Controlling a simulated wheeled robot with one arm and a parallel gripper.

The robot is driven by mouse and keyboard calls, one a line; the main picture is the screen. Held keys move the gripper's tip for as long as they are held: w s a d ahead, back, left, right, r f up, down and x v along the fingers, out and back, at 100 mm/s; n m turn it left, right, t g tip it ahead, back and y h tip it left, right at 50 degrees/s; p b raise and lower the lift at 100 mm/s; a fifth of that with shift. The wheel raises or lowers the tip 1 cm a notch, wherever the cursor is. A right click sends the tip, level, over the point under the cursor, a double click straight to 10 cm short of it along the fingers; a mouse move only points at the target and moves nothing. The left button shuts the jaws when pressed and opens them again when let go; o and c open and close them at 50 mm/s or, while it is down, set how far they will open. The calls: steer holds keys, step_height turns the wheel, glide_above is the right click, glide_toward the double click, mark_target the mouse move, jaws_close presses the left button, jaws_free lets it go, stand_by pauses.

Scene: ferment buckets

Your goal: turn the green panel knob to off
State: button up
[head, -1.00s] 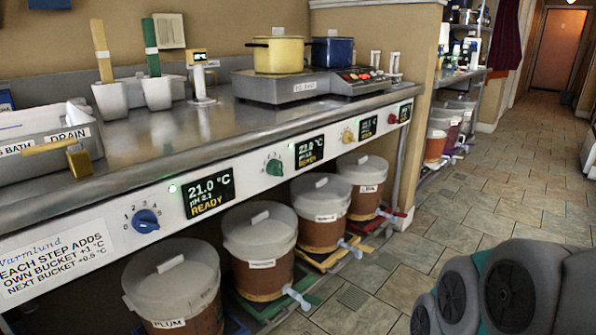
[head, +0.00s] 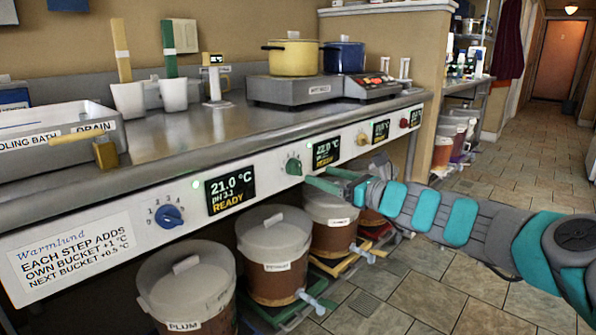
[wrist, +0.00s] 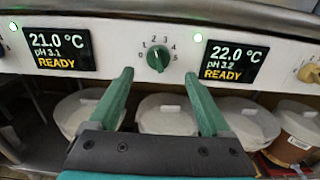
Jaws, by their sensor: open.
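The green knob (head: 293,166) is on the white front panel under the counter, between two black displays. My gripper (head: 330,180) reaches in from the right, close to the panel just right of and below the knob. In the wrist view my gripper (wrist: 160,85) is open, its two green fingers apart on either side below the knob, with nothing between them. I cannot tell that it touches the knob.
The left display (head: 230,190) reads 21.0 °C, and the right display (head: 326,153) reads 22.0 °C. A blue knob (head: 169,216), a yellow knob (head: 362,138) and a red knob (head: 404,123) share the panel. Lidded buckets (head: 273,250) stand below. Floor is free at right.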

mark_target(300, 168)
steer(key=x, duration=0.6)
steer(key=shift+a+f, duration=0.1)
steer(key=shift+a, duration=0.15)
steer(key=shift+w+a, duration=0.4)
steer(key=shift+c, duration=0.3)
jaws_close()
